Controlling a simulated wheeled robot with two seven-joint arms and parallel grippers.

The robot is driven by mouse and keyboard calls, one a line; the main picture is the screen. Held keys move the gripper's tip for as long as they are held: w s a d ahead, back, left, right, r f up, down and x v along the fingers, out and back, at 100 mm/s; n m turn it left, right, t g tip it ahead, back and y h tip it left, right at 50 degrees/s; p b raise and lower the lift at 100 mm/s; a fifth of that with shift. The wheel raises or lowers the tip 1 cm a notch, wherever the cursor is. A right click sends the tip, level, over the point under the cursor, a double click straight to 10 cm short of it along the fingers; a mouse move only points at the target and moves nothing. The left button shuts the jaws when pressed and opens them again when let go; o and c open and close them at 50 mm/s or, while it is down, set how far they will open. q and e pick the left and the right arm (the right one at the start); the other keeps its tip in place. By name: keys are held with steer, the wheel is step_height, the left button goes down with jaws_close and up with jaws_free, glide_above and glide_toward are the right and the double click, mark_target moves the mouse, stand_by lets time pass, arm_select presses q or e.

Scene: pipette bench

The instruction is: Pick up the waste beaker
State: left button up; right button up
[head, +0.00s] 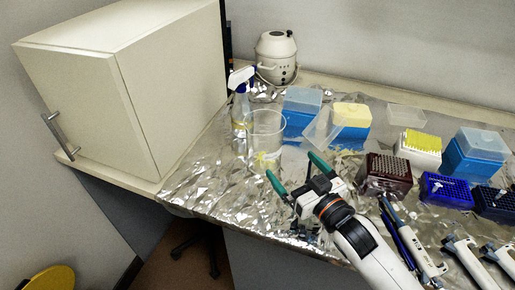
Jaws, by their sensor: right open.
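The waste beaker (268,128) is a clear, open-topped beaker with some yellowish bits near its base. It stands upright on the foil-covered bench, just right of a spray bottle. My right gripper (292,166) is open and empty, with its two green-tipped fingers spread. It is in front of the beaker and a little to its right, with the fingers pointing toward the beaker's lower part. I see no contact between them. My left gripper is not in view.
A spray bottle (240,108) stands close beside the beaker on the left. Blue tip boxes (301,112) are behind it to the right. A brown tip rack (384,176) and several pipettes (415,240) lie right of my arm. A cream cabinet (130,90) stands left. Foil in front is clear.

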mark_target(274, 152)
steer(key=shift+w+a+f+b, duration=0.25)
steer(key=shift+w+f, duration=0.15)
steer(key=shift+f, duration=0.1)
steer(key=shift+w+a+f+b, duration=0.15)
steer(key=shift+w+a+f, duration=0.05)
steer(key=shift+w+f, duration=0.2)
steer(key=p+x, duration=0.1)
steer(key=x, duration=0.5)
steer(key=shift+s+r, duration=0.1)
steer(key=shift+w+a, duration=0.15)
steer(key=shift+w, duration=0.1)
steer(key=p+x, duration=0.1)
steer(key=x, duration=0.3)
steer(key=shift+w+a, duration=0.2)
steer(key=shift+w, duration=0.05)
steer(key=shift+w+a+f, duration=0.2)
steer(key=shift+w+f, duration=0.05)
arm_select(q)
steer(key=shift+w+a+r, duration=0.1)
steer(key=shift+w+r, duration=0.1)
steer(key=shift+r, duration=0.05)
arm_select(e)
steer(key=c, duration=0.9)
